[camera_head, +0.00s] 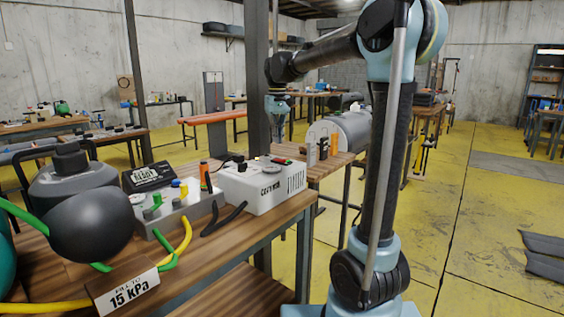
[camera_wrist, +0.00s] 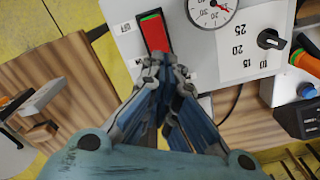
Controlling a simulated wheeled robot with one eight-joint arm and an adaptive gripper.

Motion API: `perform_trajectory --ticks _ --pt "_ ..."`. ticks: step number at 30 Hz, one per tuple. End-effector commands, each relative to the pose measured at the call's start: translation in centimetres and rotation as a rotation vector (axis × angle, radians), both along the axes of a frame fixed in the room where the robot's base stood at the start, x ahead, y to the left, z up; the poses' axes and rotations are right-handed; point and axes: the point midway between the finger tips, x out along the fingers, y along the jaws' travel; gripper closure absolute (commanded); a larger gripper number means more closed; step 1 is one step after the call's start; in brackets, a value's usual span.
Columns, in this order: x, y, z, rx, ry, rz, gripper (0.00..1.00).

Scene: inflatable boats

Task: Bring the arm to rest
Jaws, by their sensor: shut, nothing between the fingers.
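My arm (camera_head: 378,160) rises at the right in the head view, bends at the top and reaches left. My gripper (camera_head: 279,124) hangs from its end above the white box (camera_head: 262,188). In the wrist view my gripper (camera_wrist: 163,68) is shut, its fingertips together and empty. The tips overlap the lower edge of a red and green rocker switch (camera_wrist: 154,34) on the white box's panel (camera_wrist: 205,55). The head view shows a gap between gripper and box; whether the fingertips are clear of everything is too small to tell.
The wooden workbench (camera_head: 243,235) also holds a grey valve block (camera_head: 178,208), hoses and a "15 kPa" sign (camera_head: 127,291). A dial knob (camera_wrist: 270,38) and a gauge (camera_wrist: 214,8) are on the box. Yellow floor (camera_head: 470,220) is open at right.

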Motion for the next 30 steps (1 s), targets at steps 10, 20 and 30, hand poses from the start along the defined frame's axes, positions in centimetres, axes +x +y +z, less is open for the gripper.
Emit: perform_trajectory --ticks 10,20,30 --pt "0.0 0.0 0.7 0.000 0.000 0.000 1.00" --pt "-1.8 -2.2 0.2 0.004 -0.009 -0.022 1.00" --pt "-9.6 -9.7 -3.4 0.018 -0.055 -0.110 1.00"
